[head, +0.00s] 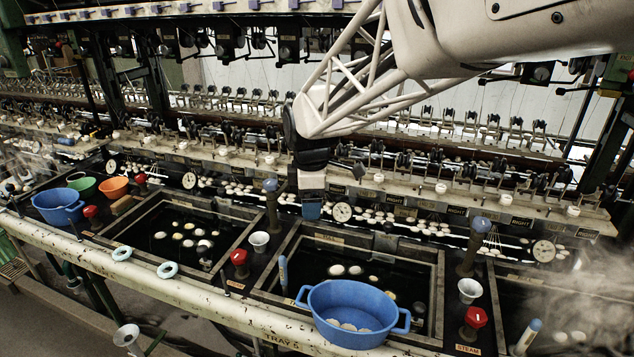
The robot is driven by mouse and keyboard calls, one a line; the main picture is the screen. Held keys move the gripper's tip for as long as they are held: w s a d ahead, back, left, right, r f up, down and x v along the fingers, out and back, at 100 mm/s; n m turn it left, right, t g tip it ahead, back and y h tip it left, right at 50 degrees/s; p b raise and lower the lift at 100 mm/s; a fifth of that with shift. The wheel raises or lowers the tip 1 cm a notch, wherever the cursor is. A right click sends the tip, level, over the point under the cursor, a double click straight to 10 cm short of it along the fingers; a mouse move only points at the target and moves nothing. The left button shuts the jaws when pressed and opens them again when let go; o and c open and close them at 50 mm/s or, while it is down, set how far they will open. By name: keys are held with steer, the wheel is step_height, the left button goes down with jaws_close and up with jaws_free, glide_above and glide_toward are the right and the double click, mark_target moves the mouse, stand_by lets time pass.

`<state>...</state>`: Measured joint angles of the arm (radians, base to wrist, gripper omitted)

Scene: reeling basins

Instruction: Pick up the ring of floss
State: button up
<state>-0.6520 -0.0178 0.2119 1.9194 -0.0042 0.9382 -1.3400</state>
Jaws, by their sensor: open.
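Two small pale rings lie on the front ledge at the left: one ring (122,254) and, a little to its right, another ring (167,270). Both look like rings of floss, and I cannot tell which one is meant. My gripper (312,204) hangs near the middle, pointing down over the back edge of the basins, well to the right of and behind both rings. It is open, with no ring at it. A blue patch shows at its tip, and its fingers are too small to make out.
A dark water basin (128,237) with floating cocoons lies behind the rings. A blue two-handled tub (352,305) stands at the front of the middle basin. Red-topped valves (240,258), a white funnel cup (259,240) and posts rise between basins. Steam drifts at the right.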

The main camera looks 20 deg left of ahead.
steer(key=s+a+f+n, duration=0.1)
steer(key=a+f+n, duration=0.3)
steer(key=a, duration=0.6)
steer(key=s+a+f+n, duration=0.2)
steer(key=a+f+n, duration=0.2)
steer(key=a, duration=0.7)
steer(key=n, duration=0.7)
glide_toward(168, 265)
steer(key=shift+s+d+f+g+h, duration=0.15)
steer(key=shift+d+f+g+h, duration=0.15)
steer(key=shift+d+f+g, duration=0.15)
steer(key=shift+f, duration=1.25)
steer(key=shift+f, duration=2.65)
steer(key=c, duration=0.5)
